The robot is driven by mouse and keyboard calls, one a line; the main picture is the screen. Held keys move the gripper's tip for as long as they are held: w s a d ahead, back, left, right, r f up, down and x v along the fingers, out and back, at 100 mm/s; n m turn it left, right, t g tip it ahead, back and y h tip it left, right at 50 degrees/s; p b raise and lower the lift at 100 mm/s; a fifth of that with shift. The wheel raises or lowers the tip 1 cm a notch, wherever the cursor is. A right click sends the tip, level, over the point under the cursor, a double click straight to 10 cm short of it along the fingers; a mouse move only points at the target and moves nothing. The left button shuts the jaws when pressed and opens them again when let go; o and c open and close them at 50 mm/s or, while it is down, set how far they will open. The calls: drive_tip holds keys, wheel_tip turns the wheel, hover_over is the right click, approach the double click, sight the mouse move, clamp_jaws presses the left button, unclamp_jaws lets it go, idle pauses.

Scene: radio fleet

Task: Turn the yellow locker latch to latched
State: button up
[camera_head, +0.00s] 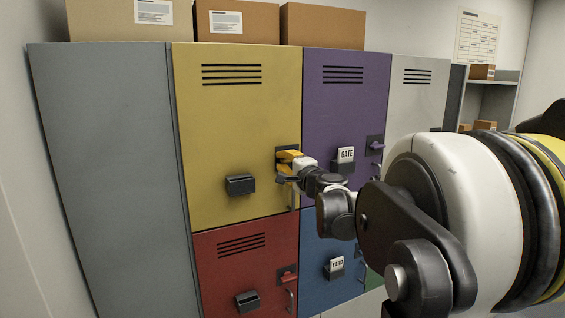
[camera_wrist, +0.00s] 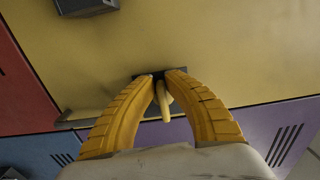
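The yellow locker door (camera_head: 225,130) is at the upper middle of the head view and fills most of the wrist view (camera_wrist: 200,35). Its latch has a dark plate (camera_head: 281,168) near the door's right edge. In the wrist view a yellow latch handle (camera_wrist: 166,105) sticks out between my fingers, pointing down in the picture. My gripper (camera_wrist: 160,76) has its yellow fingertips close together at the plate, on either side of the handle, and looks shut on it. In the head view my gripper (camera_head: 284,160) covers much of the latch, so its angle is hard to read there.
A purple locker (camera_head: 340,110) with its own latch (camera_head: 376,147) and a GATE tag (camera_head: 346,154) is to the right. Red (camera_head: 225,265) and blue (camera_head: 318,285) lockers are below. A dark holder (camera_head: 240,185) juts from the yellow door. Boxes (camera_head: 237,22) stand on top.

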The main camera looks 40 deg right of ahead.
drive_tip(key=shift+o, duration=1.3)
drive_tip(key=v, duration=1.2)
drive_tip(key=shift+f, duration=0.1)
